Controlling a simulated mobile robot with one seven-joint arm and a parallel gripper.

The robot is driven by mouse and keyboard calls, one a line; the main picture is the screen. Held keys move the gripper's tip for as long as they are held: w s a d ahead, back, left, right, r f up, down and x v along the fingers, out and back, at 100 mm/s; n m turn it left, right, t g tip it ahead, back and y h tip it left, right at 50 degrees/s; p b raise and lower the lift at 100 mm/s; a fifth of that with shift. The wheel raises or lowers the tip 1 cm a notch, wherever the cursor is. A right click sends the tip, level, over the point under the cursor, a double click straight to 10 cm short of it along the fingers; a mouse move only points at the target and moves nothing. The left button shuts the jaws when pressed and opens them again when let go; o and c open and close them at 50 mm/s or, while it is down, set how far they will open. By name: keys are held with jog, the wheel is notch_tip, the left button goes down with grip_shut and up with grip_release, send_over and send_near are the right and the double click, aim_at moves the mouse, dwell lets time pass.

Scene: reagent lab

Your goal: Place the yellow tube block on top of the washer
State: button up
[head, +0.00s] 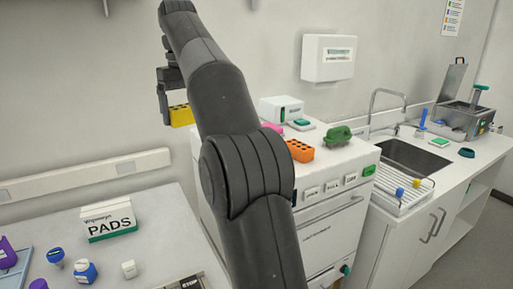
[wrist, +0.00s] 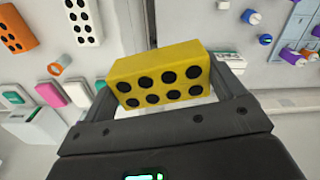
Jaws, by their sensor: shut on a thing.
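The yellow tube block (head: 181,115) is held in my gripper (head: 168,98), raised in the air at the left of my arm. In the wrist view the yellow tube block (wrist: 160,75) sits between the two fingers of my gripper (wrist: 168,88), its face with dark round holes showing. The washer (head: 327,238) is the white front-loading cabinet right of my arm; my arm hides its left part. The block is apart from the washer and, in the wrist view, lies across the dark gap between two pale surfaces.
On the washer's top stand an orange block (head: 300,151), a green item (head: 339,137) and a pink item (head: 272,129). A white block (wrist: 83,22) shows beside the orange one in the wrist view. A pads box (head: 108,221) and blue-capped bottles (head: 85,271) stand on the left bench.

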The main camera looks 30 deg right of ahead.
jog(key=s+d+n, duration=0.5)
jog(key=d, duration=0.5)
jog(key=s+d+n, duration=0.5)
jog(key=d+n, duration=0.1)
jog(key=d, duration=0.4)
jog(key=s+d+n, duration=0.5)
jog(key=d, duration=0.6)
jog(key=w+a+f, duration=0.2)
jog(key=w+f, duration=0.1)
jog(key=f, duration=0.1)
jog(key=w+a+f, duration=0.2)
jog(key=w+f, duration=0.1)
jog(key=f, duration=0.1)
jog(key=w+a+f, duration=0.3)
jog(key=f, duration=0.1)
jog(key=shift+w, duration=0.4)
jog(key=shift+f, duration=2.05)
jog(key=o, duration=0.9)
jog(key=shift+f, duration=0.15)
jog(key=shift+c, duration=0.2)
